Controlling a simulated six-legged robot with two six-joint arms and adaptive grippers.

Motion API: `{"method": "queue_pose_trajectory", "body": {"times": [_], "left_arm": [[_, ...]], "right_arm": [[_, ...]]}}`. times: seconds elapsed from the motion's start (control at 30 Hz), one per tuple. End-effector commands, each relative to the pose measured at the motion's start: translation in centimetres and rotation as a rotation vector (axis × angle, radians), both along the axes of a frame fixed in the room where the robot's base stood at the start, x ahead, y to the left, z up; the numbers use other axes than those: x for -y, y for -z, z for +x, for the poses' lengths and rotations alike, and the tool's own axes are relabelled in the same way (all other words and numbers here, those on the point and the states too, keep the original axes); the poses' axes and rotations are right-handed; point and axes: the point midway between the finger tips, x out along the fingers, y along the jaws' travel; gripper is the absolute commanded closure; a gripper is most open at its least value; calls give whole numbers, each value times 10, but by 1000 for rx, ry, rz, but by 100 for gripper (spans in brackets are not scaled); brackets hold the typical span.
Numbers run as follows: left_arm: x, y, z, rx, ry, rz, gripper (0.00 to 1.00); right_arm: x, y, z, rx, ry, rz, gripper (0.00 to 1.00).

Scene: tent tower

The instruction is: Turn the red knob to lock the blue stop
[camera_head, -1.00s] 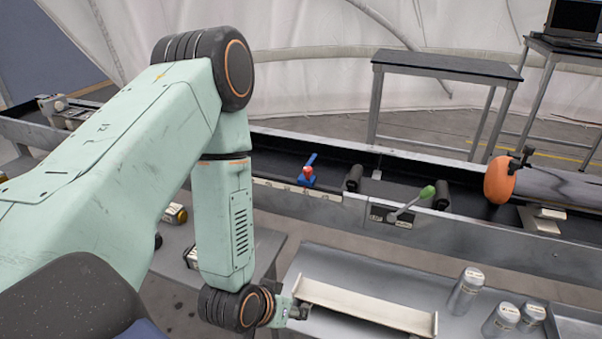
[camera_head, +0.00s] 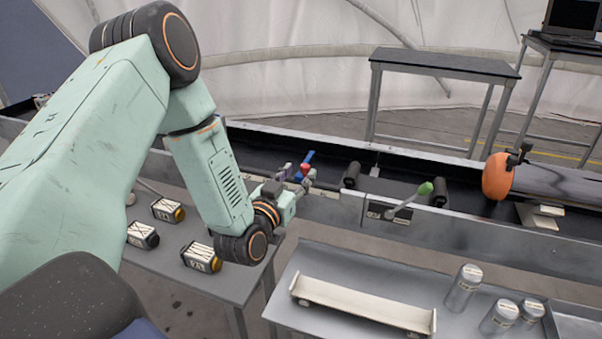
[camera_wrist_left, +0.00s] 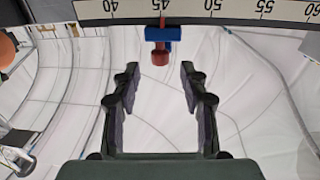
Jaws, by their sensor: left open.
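The blue stop (camera_head: 308,156) sits on the rail of the long conveyor, partly hidden behind my left gripper in the head view. The red knob (camera_head: 304,168) is on its near side. In the left wrist view the blue stop (camera_wrist_left: 172,34) hangs at the edge of a number scale, close to the 45 mark. The red knob (camera_wrist_left: 160,57) points toward me there. My left gripper (camera_head: 298,173) is open and empty. In the left wrist view its fingers (camera_wrist_left: 159,70) lie either side of the knob's line, with the knob just beyond the tips. My right gripper is not in view.
A green-tipped lever (camera_head: 410,201) stands on the conveyor's front wall to the right. Below are a tray with a cream channel piece (camera_head: 362,304) and several silver cans (camera_head: 463,289). Several small labelled blocks (camera_head: 201,256) lie on the left table. An orange roller end (camera_head: 497,177) is farther right.

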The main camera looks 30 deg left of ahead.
Motion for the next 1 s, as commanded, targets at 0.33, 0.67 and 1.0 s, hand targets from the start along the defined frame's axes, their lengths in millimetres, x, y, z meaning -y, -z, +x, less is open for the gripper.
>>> {"method": "queue_pose_trajectory", "body": {"times": [0.33,0.67,1.0], "left_arm": [[-4,0,24,-2,1,0,56],[-4,0,23,-2,1,-1,68],[-3,1,23,-3,0,-1,97]], "right_arm": [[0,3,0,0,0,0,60],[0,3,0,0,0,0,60],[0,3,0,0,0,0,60]]}}
